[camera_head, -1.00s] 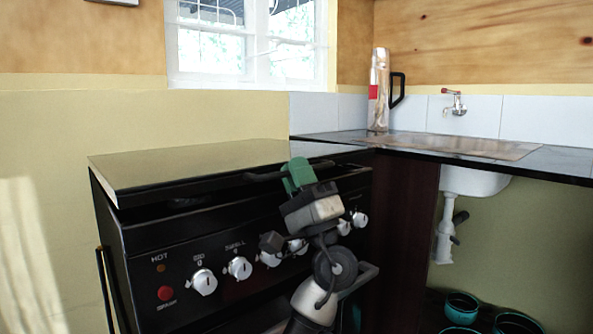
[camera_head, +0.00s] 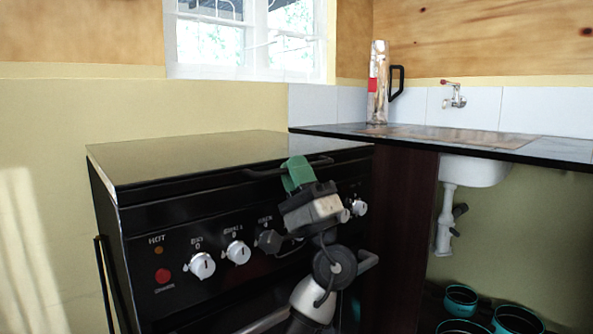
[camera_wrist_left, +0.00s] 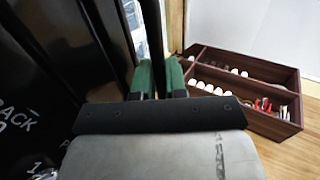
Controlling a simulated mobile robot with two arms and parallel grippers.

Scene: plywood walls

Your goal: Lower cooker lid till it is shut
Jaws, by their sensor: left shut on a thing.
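The cooker lid (camera_head: 205,158) is a flat, dark, shiny panel on top of the black cooker (camera_head: 135,235). It lies level, and no clear gap shows between it and the cooker body. A black bar handle (camera_head: 262,174) runs along the lid's front edge. My left gripper (camera_head: 297,173), with green fingers, is shut on this handle in front of the cooker. In the left wrist view the green fingers (camera_wrist_left: 158,77) stand on both sides of a dark bar. My gripper hides part of the handle and some knobs. My right gripper is not in view.
White knobs (camera_head: 202,265) line the cooker front. To the right stand a counter with a sink (camera_head: 475,171), a tap (camera_head: 453,95) and a flask (camera_head: 378,85). Teal pots (camera_head: 461,299) are below. The wrist view shows a divided wooden box (camera_wrist_left: 245,88).

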